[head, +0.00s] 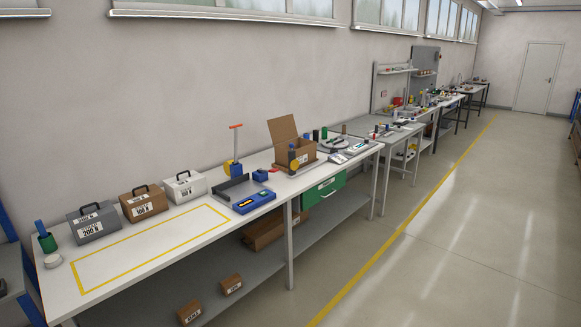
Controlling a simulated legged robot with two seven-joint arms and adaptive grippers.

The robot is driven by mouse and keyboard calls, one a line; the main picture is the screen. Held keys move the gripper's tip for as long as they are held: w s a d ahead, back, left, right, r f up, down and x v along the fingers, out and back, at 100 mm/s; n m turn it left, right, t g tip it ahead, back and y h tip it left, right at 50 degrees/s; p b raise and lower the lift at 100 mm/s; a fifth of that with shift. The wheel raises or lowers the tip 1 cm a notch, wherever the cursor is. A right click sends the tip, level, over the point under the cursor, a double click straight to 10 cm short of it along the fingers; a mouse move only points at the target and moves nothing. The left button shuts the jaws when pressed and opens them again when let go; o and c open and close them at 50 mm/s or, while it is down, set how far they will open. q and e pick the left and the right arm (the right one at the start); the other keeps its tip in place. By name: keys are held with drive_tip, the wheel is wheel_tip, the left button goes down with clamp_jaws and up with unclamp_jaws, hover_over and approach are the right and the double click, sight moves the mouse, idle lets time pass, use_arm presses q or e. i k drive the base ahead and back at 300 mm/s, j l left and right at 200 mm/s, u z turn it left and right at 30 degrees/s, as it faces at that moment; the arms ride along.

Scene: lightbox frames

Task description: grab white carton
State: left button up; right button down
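A white carton (185,187) with a dark handle on top and a printed label stands upright on the near white workbench (206,244), close to the wall. To its left stand a brown carton (143,203) and a grey carton (94,222), each with a dark handle and a label. The white carton is the rightmost of the three. Neither of my grippers shows in the head view.
A yellow taped rectangle (150,260) marks a clear area in front of the cartons. A green cup (47,242) and a white roll (53,261) stand at the left end. A blue-grey tool (243,195) lies right of the white carton. Open floor (440,250) lies right.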

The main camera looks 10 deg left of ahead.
sight(187, 185)
drive_tip(key=i+j+u, duration=0.2)
drive_tip(key=i, duration=0.5)
drive_tip(key=i+u, duration=0.2)
drive_tip(key=i, duration=0.5)
drive_tip(key=i+l+u, duration=0.2)
drive_tip(key=i, duration=0.45)
drive_tip(key=i+l+u, duration=0.2)
drive_tip(key=i, duration=0.5)
